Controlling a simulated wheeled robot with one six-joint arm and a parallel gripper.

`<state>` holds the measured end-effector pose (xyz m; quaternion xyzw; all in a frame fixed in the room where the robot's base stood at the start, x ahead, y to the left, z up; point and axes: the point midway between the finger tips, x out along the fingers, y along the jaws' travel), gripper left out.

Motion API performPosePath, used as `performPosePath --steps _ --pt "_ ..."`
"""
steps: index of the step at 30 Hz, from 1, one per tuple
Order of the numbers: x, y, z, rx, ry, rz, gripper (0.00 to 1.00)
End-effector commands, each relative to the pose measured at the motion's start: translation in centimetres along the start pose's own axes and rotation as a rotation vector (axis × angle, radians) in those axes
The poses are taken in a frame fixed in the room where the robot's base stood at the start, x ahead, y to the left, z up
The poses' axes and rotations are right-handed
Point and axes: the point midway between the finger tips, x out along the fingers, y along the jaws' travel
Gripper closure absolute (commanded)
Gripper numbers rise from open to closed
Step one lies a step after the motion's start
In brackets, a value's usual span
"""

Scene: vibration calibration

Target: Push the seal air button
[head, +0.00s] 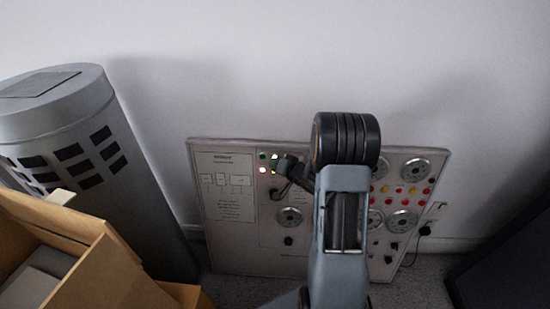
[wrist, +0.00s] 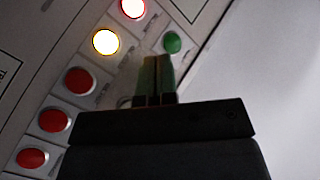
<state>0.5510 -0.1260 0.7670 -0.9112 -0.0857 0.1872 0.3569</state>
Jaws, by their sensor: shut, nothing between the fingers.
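The control panel (head: 225,235) leans upright against the wall, with several coloured buttons. My gripper (wrist: 157,62) is shut and empty, its fingertips close over the panel in the wrist view. Just right of the tips is a green button (wrist: 172,42). Left of them are a lit yellow button (wrist: 105,41) and, higher, a lit red-rimmed button (wrist: 133,8). Three unlit red buttons (wrist: 80,81) run down to the lower left. A pale round rim (wrist: 125,102) is partly hidden beside the fingers. Labels are too small to read, so I cannot tell which button is seal air, nor whether the fingertips touch the panel.
A grey cylinder (head: 150,190) stands left of the panel. An open cardboard box (head: 100,275) is at the lower left. Dials (head: 289,218) sit on the panel. A black plug with a cable (head: 425,230) hangs at its right edge. A dark object (head: 510,265) stands at the right.

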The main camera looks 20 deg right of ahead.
Motion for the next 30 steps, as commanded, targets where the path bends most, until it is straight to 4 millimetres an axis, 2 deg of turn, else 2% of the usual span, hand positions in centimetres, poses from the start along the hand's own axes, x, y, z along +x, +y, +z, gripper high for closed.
performPosePath --steps 16,30 --pt "-0.7 -0.6 0.5 0.001 0.000 0.000 1.00" --pt "-3.6 -2.7 2.5 0.000 -0.001 -0.001 1.00"
